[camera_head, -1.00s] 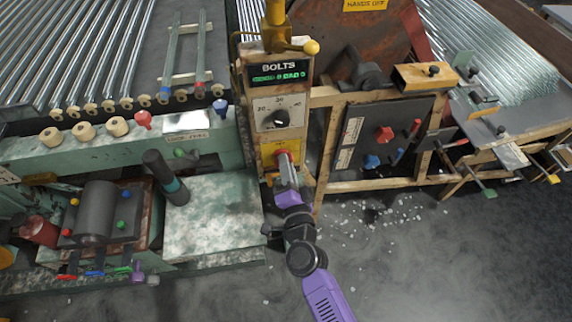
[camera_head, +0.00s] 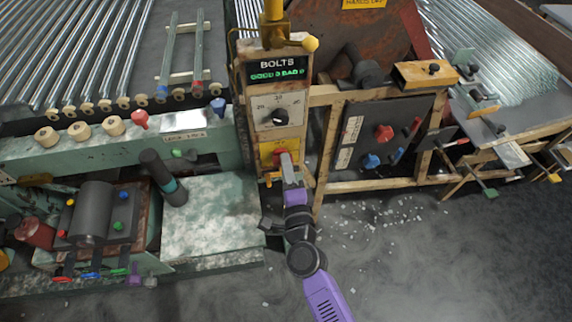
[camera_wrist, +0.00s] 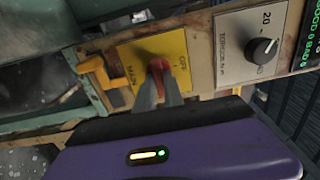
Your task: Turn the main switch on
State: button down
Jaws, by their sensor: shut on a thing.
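The main switch is a red handle (camera_wrist: 160,68) on a yellow plate (camera_wrist: 128,62) low on the "BOLTS" control post. The plate reads "MAIN" and "OFF" in the wrist view. In the head view the red handle (camera_head: 281,156) shows just above my gripper (camera_head: 286,163). My gripper (camera_wrist: 160,82) is shut on the red handle, with one finger on each side. The fingertips hide part of the handle, and its exact angle is hard to tell.
Above the plate is a torque dial with a black knob (camera_head: 279,116) and a green-lit "BOLTS" display (camera_head: 279,73). A dark panel (camera_head: 376,140) with red and blue knobs stands to the right. A yellow bracket (camera_wrist: 97,72) sits beside the plate.

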jog(key=c, duration=1.4)
grip_release()
jog(key=shift+c, duration=0.2)
jog(key=v, duration=0.8)
